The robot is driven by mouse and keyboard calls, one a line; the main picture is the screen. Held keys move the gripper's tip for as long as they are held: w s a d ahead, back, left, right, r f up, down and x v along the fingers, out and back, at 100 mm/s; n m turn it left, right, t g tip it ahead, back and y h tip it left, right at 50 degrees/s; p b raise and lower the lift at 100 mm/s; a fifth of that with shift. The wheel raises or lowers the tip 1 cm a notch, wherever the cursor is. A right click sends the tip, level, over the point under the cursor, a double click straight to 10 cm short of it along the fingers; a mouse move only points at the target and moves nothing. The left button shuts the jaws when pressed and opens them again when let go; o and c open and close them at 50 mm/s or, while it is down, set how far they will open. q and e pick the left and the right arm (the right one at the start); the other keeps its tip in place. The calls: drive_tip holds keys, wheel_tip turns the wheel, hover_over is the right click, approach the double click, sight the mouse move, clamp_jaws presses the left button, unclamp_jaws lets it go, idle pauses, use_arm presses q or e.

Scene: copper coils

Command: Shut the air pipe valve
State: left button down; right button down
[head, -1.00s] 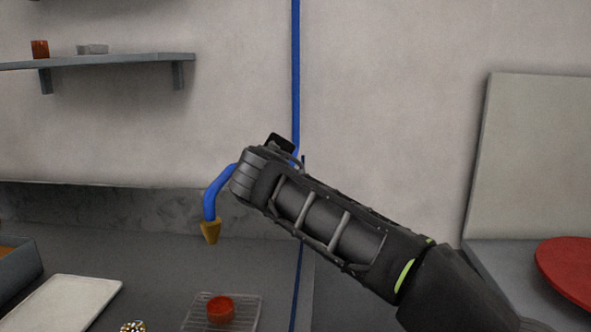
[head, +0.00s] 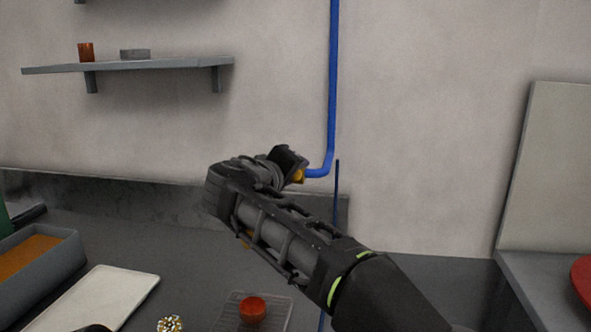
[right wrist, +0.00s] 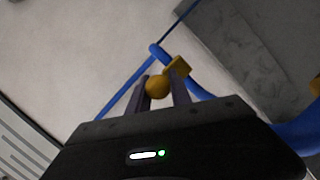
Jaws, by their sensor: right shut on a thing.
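The blue air pipe (head: 333,90) runs down the back wall and bends left at its lower end. A yellow valve part (head: 298,176) shows at that bend, beside my right gripper (head: 291,170). In the right wrist view, the two fingers of my right gripper (right wrist: 160,90) are shut on a round yellow knob (right wrist: 157,86). A yellow block (right wrist: 178,67) sits on the blue pipe (right wrist: 196,88) just behind it. My left gripper is not in view.
On the grey counter are a pale board (head: 95,297), an orange-filled tray (head: 72,262) and a wire rack (head: 281,309) with a red cup (head: 252,311). A shelf (head: 150,65) hangs upper left. A pale panel (head: 550,165) leans at right.

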drive_tip(key=c, duration=1.5)
unclamp_jaws()
drive_tip(key=shift+a+f, duration=0.1)
drive_tip(key=shift+s, duration=0.1)
drive_tip(key=b+v, duration=0.1)
drive_tip(key=v, duration=0.6)
drive_tip(key=shift+s+a, duration=0.1)
drive_tip(key=shift+s, duration=0.25)
drive_tip(key=shift+c, duration=0.4)
